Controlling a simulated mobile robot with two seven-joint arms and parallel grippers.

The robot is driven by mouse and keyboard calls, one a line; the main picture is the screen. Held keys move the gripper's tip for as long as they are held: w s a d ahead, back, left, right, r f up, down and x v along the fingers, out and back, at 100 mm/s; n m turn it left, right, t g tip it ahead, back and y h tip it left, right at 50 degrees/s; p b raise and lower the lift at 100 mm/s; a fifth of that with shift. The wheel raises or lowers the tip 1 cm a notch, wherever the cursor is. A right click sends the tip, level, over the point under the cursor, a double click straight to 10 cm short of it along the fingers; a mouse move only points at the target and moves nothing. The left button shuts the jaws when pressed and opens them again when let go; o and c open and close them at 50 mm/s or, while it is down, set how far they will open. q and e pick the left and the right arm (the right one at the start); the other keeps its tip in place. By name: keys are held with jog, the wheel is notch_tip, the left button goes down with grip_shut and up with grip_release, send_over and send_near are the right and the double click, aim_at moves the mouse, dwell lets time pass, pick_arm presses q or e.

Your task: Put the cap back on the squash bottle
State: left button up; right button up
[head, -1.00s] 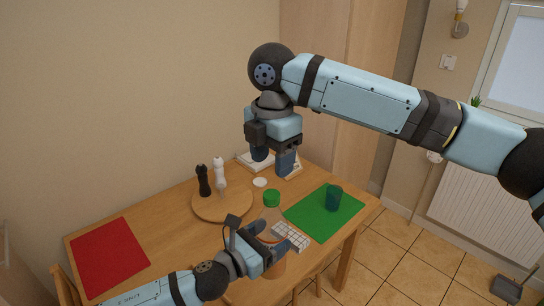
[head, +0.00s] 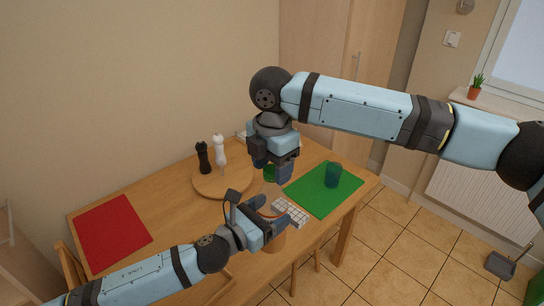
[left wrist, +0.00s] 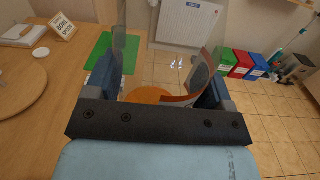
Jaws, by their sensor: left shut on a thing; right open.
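The clear squash bottle (head: 270,188) with orange contents stands upright near the table's front edge in the head view. My left gripper (head: 270,220) is shut on its body. In the left wrist view the bottle's clear wall and reddish label (left wrist: 181,100) show between the left fingers (left wrist: 155,88). The green cap (head: 269,173) shows at the bottle's top; I cannot tell whether it is seated on the neck. My right gripper (head: 272,168) is open, close above the cap, with its fingers partly hiding it.
A checked cloth (head: 290,212) lies beside the bottle. A round board (head: 222,181) carries dark and white mills. A red mat (head: 112,232) lies at the left, with bare table between.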

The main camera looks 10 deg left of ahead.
jog(key=c, duration=0.9)
jog(key=shift+c, duration=0.2)
jog(key=m, duration=0.5)
jog(key=shift+m, duration=0.3)
jog(key=m, duration=0.4)
jog(key=shift+m, duration=0.4)
jog(key=m, duration=0.4)
jog(key=shift+m, duration=0.3)
jog(key=m, duration=0.6)
jog(key=o, duration=1.1)
